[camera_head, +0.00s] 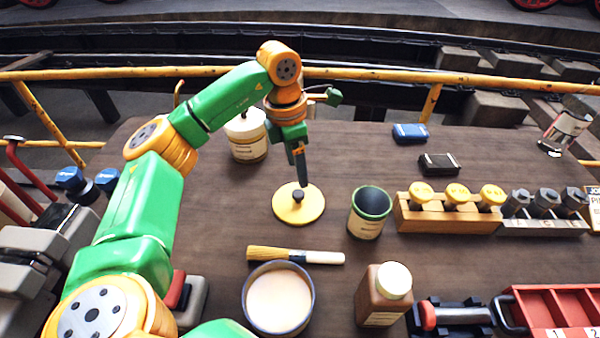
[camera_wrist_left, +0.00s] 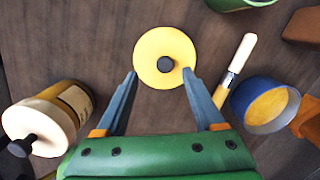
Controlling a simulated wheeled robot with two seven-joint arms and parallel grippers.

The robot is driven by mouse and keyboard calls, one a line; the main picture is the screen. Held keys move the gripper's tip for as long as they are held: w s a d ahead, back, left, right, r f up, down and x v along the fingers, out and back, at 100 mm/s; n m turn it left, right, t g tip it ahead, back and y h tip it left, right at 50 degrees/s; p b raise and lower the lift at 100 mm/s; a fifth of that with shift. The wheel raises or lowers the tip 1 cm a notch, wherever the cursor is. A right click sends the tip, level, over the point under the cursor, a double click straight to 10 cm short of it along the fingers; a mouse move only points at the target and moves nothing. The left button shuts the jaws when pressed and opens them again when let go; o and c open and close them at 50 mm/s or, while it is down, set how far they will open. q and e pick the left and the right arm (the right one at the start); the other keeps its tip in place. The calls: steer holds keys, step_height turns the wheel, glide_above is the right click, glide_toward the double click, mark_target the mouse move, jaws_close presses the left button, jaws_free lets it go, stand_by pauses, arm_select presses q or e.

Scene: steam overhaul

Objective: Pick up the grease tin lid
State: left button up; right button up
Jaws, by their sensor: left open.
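The grease tin lid (camera_head: 284,206) is a flat, pale yellow disc with a black knob on top. It lies on the table in the middle of the head view, and it shows at top centre in the left wrist view (camera_wrist_left: 152,64). My left gripper (camera_head: 302,180) points down just above the lid, by its knob. In the left wrist view my gripper (camera_wrist_left: 162,82) is open, with the fingers spread to either side and the knob ahead between them. Nothing is between the fingers. My right gripper is not in view.
A dark green-rimmed tin (camera_head: 369,212) is right of the lid. A cream-lidded jar (camera_head: 246,138) stands behind left. A wooden rack (camera_head: 440,215) is farther right.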

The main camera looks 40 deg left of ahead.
mark_target(298, 193)
arm_select(q)
steer(key=shift+f, duration=0.2)
steer(key=f, duration=0.1)
steer(key=s+f+p, duration=0.1)
steer(key=f+p, duration=0.1)
steer(key=shift+s+d+f, duration=0.2)
steer(key=shift+s+d, duration=0.05)
steer(key=shift+d, duration=0.1)
steer(key=shift+w+f, duration=0.15)
steer(key=shift+f, duration=0.5)
steer(key=shift+w+f, duration=0.15)
steer(key=shift+f, duration=0.45)
steer(key=shift+w+a+f, duration=0.1)
steer(key=shift+w+f, duration=0.05)
steer(key=c, duration=1)
jaws_close()
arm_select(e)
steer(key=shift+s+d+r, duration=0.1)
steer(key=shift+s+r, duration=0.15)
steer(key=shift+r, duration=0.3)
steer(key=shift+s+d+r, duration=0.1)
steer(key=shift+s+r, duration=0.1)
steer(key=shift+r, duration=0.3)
